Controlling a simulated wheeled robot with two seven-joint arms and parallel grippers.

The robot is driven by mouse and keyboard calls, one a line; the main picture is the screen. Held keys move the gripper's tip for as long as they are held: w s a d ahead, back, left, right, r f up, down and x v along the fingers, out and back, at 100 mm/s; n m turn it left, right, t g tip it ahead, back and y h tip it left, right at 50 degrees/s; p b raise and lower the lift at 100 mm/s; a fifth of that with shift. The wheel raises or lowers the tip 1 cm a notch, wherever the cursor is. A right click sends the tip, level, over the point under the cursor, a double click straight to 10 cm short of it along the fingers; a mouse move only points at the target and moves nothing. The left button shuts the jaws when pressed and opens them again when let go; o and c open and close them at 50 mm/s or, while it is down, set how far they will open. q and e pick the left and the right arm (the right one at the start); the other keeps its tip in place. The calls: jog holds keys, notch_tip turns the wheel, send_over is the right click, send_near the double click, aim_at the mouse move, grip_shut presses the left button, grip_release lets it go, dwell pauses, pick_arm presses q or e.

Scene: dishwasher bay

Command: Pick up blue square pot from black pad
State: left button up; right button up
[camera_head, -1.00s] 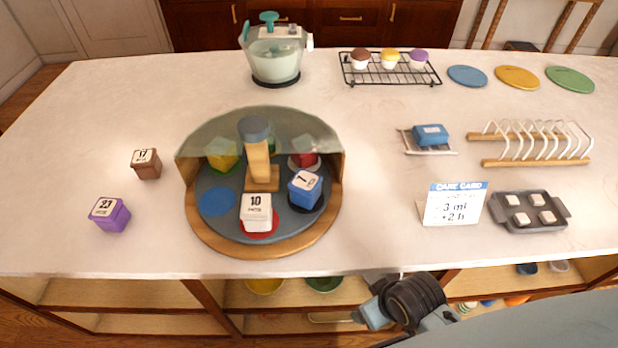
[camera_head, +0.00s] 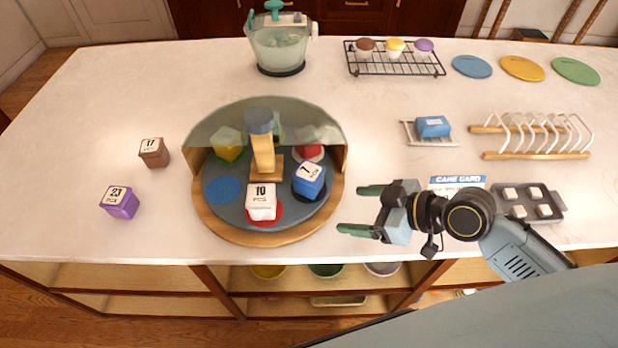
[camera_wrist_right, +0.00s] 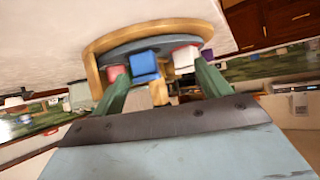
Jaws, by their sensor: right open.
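The blue square pot (camera_head: 309,180), labelled 7, stands upright on a black pad (camera_head: 298,195) at the right front of the round turntable (camera_head: 243,209). It also shows in the right wrist view (camera_wrist_right: 145,66), between and beyond the fingers. My right gripper (camera_head: 352,210) is open and empty, to the right of the turntable, its fingers pointing left toward the pot and apart from it. The pot covers most of the black pad. My left gripper is not in view.
A white pot (camera_head: 262,202) on a red pad stands just left of the blue pot. A wooden post (camera_head: 262,150) and a curved clear screen (camera_head: 215,128) stand behind. Brown (camera_head: 153,152) and purple (camera_head: 120,202) pots sit left. A care card (camera_head: 455,183) is partly hidden behind my right arm.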

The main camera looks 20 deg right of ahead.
aim_at(316, 174)
jog(key=w+d+r+t+y, duration=0.1)
jog(key=w+d+r+t, duration=0.1)
jog(key=w+r, duration=0.2)
jog(key=p+x, duration=0.1)
jog(key=x, duration=0.6)
jog(key=shift+w+a+f, duration=0.1)
jog(key=shift+w+f, duration=0.05)
jog(key=shift+f, duration=0.1)
jog(key=shift+s+a+p+x, duration=0.15)
jog(key=shift+p+x, duration=0.25)
jog(key=shift+x, duration=0.95)
jog(key=shift+s+a+p+x, duration=0.15)
jog(key=shift+p+x, duration=0.25)
jog(key=shift+x, duration=0.95)
jog(key=shift+d+f, duration=0.1)
jog(key=c, duration=1.2)
